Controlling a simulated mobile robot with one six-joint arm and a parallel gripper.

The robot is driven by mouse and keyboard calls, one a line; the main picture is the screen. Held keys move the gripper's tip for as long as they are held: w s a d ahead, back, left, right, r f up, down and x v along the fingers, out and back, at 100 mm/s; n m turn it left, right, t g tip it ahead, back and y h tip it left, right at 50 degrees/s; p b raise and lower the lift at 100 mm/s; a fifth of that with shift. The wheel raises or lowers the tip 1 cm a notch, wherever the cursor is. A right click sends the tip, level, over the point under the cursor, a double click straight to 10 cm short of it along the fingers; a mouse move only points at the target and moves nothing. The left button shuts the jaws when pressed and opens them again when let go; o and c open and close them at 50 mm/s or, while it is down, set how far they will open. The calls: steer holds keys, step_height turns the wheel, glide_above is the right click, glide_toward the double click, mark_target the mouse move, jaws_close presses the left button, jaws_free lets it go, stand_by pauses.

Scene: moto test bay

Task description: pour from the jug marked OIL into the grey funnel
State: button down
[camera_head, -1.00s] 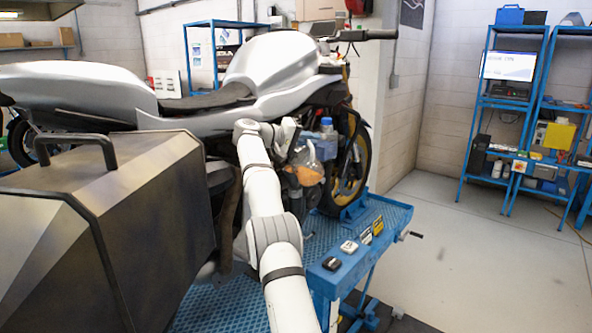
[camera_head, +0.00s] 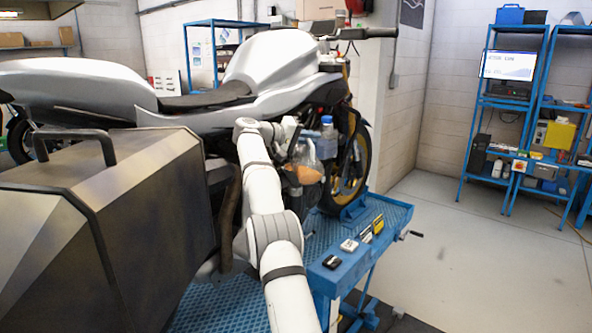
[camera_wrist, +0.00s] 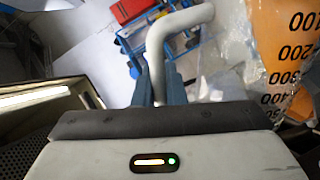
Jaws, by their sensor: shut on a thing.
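My gripper (camera_wrist: 158,88) is shut on the grey curved handle (camera_wrist: 181,22) of a clear jug. The jug (camera_wrist: 285,50) stands out at the right of the wrist view, with orange liquid and black scale numbers. In the head view the jug (camera_head: 307,165) is at the end of my arm, beside the motorcycle's engine area. It looks tilted there, but small. No OIL mark shows on the visible side. I cannot make out the grey funnel in either view, and no stream of liquid is clear.
The silver motorcycle (camera_head: 265,65) stands on a blue lift table (camera_head: 395,212). A dark pannier (camera_head: 150,220) fills the near left. Small items (camera_head: 349,245) lie along the table's edge. A blue-capped bottle (camera_head: 326,121) is close behind the jug. Floor on the right is clear.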

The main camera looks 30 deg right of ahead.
mark_target(318, 165)
steer(key=shift+s+a+f+m+b, duration=0.1)
steer(key=shift+s+f+m+b, duration=0.35)
steer(key=shift+b, duration=0.5)
steer(key=shift+s+f+b, duration=0.2)
steer(key=shift+b, duration=0.35)
steer(key=b, duration=0.1)
steer(key=f+b, duration=0.1)
steer(key=shift+s+a+m+b, duration=0.1)
steer(key=shift+s+m+b, duration=0.15)
steer(key=shift+m+b, duration=0.1)
steer(key=b, duration=0.2)
steer(key=s+f+m+b, duration=0.1)
steer(key=shift+s+a+f+t+b, duration=0.1)
steer(key=shift+f+t+b, duration=0.15)
steer(key=shift+t+b, duration=0.15)
steer(key=shift+s+m+h+b, duration=0.2)
steer(key=shift+m+h+b, duration=0.1)
steer(key=shift+m+b, duration=0.15)
steer(key=f+b, duration=0.1)
steer(key=s+m+b, duration=0.1)
steer(key=b, duration=0.1)
steer(key=f+m+b, duration=0.1)
steer(key=b, duration=0.1)
steer(key=shift+s+a+f+t, duration=0.2)
steer(key=shift+s+f+t, duration=0.1)
steer(key=shift+s+f, duration=0.05)
steer(key=shift+s+f+m+b, duration=0.1)
steer(key=shift+s+m+b, duration=0.2)
steer(key=shift+b, duration=0.4)
